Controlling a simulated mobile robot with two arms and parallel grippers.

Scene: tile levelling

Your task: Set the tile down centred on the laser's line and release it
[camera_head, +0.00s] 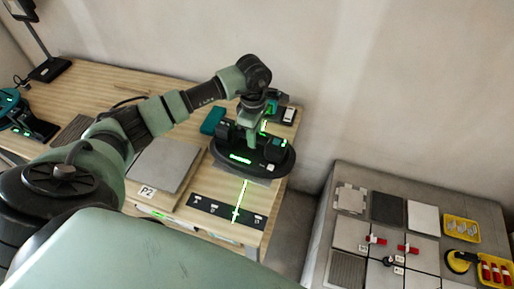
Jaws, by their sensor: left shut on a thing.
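My left gripper (256,110) is shut on a black oval tool (277,160) with green lights, near the right end of the wooden bench. The hold itself is partly hidden by the wrist and the tool. A grey edge, which looks like the tile (262,181), shows just under the tool; the rest is hidden, and I cannot tell whether it touches the bench. The laser's green line (241,196) runs from under the tool toward the bench's front edge, across a dark marked strip (205,204). My right gripper is not in view.
A grey slab (168,163) labelled P2 lies left of the tool on the wooden bench (92,82). A teal block (213,121) and a small device (289,115) stand behind. A grey table (322,250) at right holds tiles, red-handled clips and yellow trays. A gap separates the two.

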